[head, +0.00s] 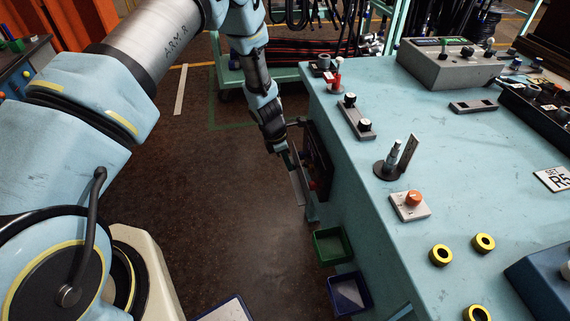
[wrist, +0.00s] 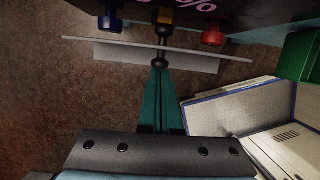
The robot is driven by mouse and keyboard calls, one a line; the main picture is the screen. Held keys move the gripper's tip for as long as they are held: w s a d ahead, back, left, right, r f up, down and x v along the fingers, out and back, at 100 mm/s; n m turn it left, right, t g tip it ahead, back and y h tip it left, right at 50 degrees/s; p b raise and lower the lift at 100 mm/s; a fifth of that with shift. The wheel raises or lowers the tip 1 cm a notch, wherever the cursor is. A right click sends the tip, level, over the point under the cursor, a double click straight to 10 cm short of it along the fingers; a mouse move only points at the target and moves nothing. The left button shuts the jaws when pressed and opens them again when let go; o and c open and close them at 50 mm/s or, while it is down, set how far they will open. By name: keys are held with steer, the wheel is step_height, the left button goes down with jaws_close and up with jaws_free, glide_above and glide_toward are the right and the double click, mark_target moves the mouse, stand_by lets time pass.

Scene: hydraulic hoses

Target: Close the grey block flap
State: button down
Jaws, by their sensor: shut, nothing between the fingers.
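The grey flap (head: 297,186) hangs on the side of the table, in front of a dark block (head: 319,160). In the wrist view the flap (wrist: 112,53) shows nearly edge-on as a thin pale plate, standing out from the dark block (wrist: 255,14). A blue fitting (wrist: 110,22) and a red fitting (wrist: 212,36) show between block and flap. My gripper (head: 287,153) is beside the flap in the head view. In the wrist view its green fingers (wrist: 160,72) are together and empty, tips at a small dark knob by the flap; contact is unclear.
The light-blue table (head: 450,170) with controls stands right of the flap. A green bin (head: 333,246) and a blue bin (head: 349,294) sit below the flap along the table's side. A pale blue-edged box (wrist: 240,106) is at right in the wrist view. Left floor is open.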

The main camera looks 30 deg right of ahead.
steer(key=shift+s+d+r, duration=0.15)
steer(key=shift+d+r, duration=0.1)
steer(key=shift+d, duration=0.2)
steer(key=shift+s+d+r, duration=0.15)
steer(key=shift+d+r, duration=0.1)
steer(key=shift+d, duration=0.2)
steer(key=w+a, duration=0.2)
steer(key=a, duration=0.3)
steer(key=s+d+r+b, duration=0.2)
steer(key=d+r, duration=0.1)
steer(key=r, duration=0.6)
steer(key=w+a+r+m+t, duration=0.1)
steer(key=w+a+r+m, duration=0.25)
steer(key=a+r, duration=0.45)
steer(key=w+a+r+m, duration=0.2)
steer(key=w+a+r, duration=0.15)
steer(key=a, duration=0.75)
steer(key=s+a+r+m+y, duration=0.1)
steer(key=s+a+r+m, duration=0.1)
steer(key=a, duration=0.6)
steer(key=s+a+r+m+t+y, duration=0.1)
steer(key=s+a+r+m, duration=0.2)
steer(key=a, duration=0.6)
steer(key=s+a+r+m+t, duration=0.1)
steer(key=s+a+r+m, duration=0.2)
steer(key=a, duration=0.5)
steer(key=shift+a+r+m+y, duration=0.25)
steer(key=shift+m+y, duration=0.15)
steer(key=shift+m, duration=0.45)
